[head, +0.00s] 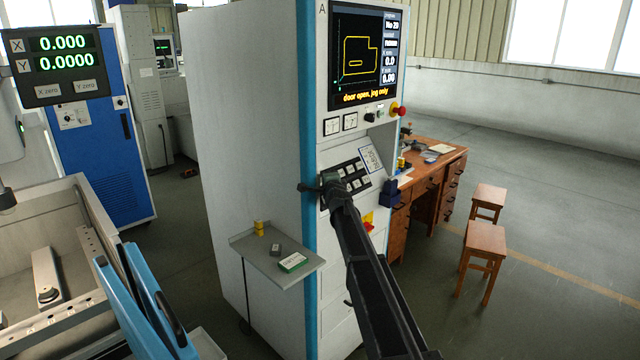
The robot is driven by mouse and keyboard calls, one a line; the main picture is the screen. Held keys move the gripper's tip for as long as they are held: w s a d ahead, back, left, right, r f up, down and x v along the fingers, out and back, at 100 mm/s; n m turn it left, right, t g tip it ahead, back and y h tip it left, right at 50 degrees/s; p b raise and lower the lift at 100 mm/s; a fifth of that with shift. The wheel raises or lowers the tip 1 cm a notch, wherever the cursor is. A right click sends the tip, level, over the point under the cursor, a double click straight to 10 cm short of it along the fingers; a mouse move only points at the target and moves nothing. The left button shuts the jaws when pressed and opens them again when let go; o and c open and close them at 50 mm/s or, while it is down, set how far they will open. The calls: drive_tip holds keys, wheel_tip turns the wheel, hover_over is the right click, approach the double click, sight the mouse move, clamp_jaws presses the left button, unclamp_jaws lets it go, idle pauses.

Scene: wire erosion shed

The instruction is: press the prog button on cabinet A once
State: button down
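Cabinet A (255,150) is a tall pale cabinet with a blue corner strip and an "A" at its top. Its screen (360,55) shows a yellow outline and the words "door open, jog only". Below, a sloped black key panel (352,172) holds several pale keys; their labels are too small to read, so I cannot tell which is prog. My gripper (318,188) is at the left edge of this panel and covers part of it. I cannot tell whether it touches a key, nor whether its fingers are open or shut.
A small shelf (258,258) with little items juts from the cabinet's left side. A machine tank (50,230) and a readout (60,65) stand left. A wooden desk (428,165) and stools (486,240) stand right.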

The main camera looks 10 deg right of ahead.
drive_tip(key=shift+w+f, duration=0.1)
drive_tip(key=shift+w+a+f, duration=0.15)
drive_tip(key=shift+a, duration=0.05)
idle(0.4)
drive_tip(key=shift+w+a+f+b, duration=0.25)
drive_tip(key=shift+w+a+b, duration=0.1)
drive_tip(key=shift+b, duration=0.25)
idle(1.0)
drive_tip(key=shift+s+d+r+p, duration=0.1)
drive_tip(key=shift+s+r+p, duration=0.1)
drive_tip(key=shift+p, duration=0.25)
drive_tip(key=shift+s+r, duration=0.15)
drive_tip(key=shift+s, duration=0.1)
drive_tip(key=shift+d, duration=0.1)
drive_tip(key=shift+s+d+r+p, duration=0.1)
drive_tip(key=shift+s+r+p, duration=0.15)
drive_tip(key=shift+p, duration=0.1)
drive_tip(key=s+d+r+p, duration=0.2)
drive_tip(key=shift+s+d+r, duration=0.2)
drive_tip(key=shift+s+r, duration=0.05)
drive_tip(key=shift+s, duration=0.15)
